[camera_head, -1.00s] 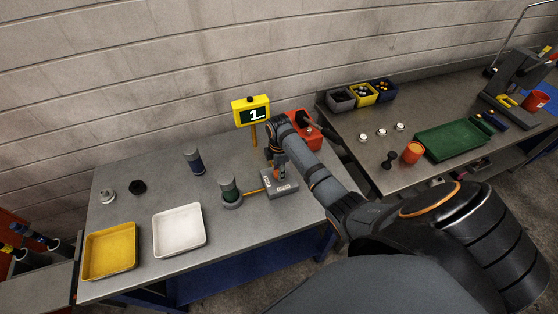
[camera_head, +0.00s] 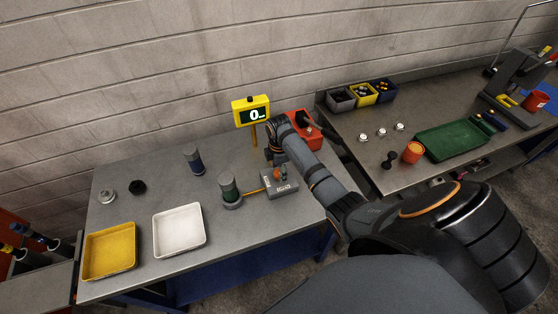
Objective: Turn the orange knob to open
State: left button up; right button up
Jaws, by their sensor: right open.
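The orange knob (camera_head: 277,174) sits on top of a small grey block (camera_head: 289,187) with printed labels, on the left table. My right gripper (camera_head: 275,160) points down just behind and above the knob, partly hidden by my wrist. It is open and appears apart from the knob. A yellow display (camera_head: 251,111) on a post behind the block reads 0. My left gripper is out of view.
A white tray (camera_head: 180,248) and a yellow tray (camera_head: 110,272) lie at the front left. A dark blue cylinder (camera_head: 193,160) stands behind them. A red bin (camera_head: 311,143) is behind my right forearm. The right table (camera_head: 360,155) holds small bins and parts.

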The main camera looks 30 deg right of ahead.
aim_at(279, 172)
notch_tip(279, 172, up, 12)
dwell(0.4)
dwell(0.4)
